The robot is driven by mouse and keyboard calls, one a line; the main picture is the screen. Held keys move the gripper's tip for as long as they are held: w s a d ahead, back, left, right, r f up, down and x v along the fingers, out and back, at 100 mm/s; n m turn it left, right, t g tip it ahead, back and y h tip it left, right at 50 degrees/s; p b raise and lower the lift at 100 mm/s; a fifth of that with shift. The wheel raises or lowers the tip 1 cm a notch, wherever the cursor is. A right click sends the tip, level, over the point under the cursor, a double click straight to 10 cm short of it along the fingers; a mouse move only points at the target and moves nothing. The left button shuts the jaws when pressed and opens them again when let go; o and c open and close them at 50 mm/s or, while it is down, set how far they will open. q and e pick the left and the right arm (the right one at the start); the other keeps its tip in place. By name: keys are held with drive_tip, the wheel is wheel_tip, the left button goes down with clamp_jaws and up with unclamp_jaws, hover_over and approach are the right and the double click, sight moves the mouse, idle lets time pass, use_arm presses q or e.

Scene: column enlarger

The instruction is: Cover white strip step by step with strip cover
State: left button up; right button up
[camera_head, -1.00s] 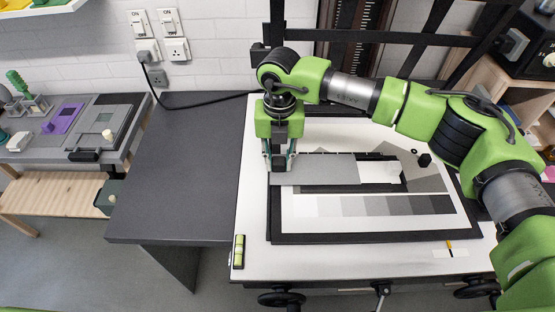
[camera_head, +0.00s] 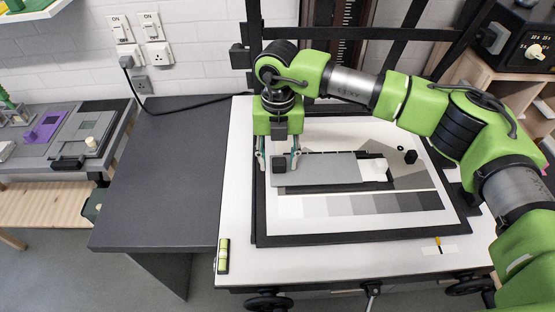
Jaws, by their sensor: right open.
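The strip cover (camera_head: 325,169) is a flat grey plate lying on the framed board, with a dark block-like knob (camera_head: 279,166) at its left end. A short white piece, apparently the white strip (camera_head: 373,170), shows just past the cover's right end; any part under the cover is hidden. My right gripper (camera_head: 278,161) points down at the cover's left end. Its fingers are open, one on each side of the knob, with gaps visible. I cannot tell its exact height over the cover. My left gripper is out of view.
The board's black frame (camera_head: 360,236) lies on a white table (camera_head: 340,268). A grey step scale (camera_head: 365,204) runs below the cover. A small black knob (camera_head: 410,157) stands right of it. A level (camera_head: 223,256) lies near the table's front left. The dark side table (camera_head: 165,175) is clear.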

wheel_tip(320, 180, up, 11)
drive_tip(key=shift+a, duration=0.25)
idle(0.5)
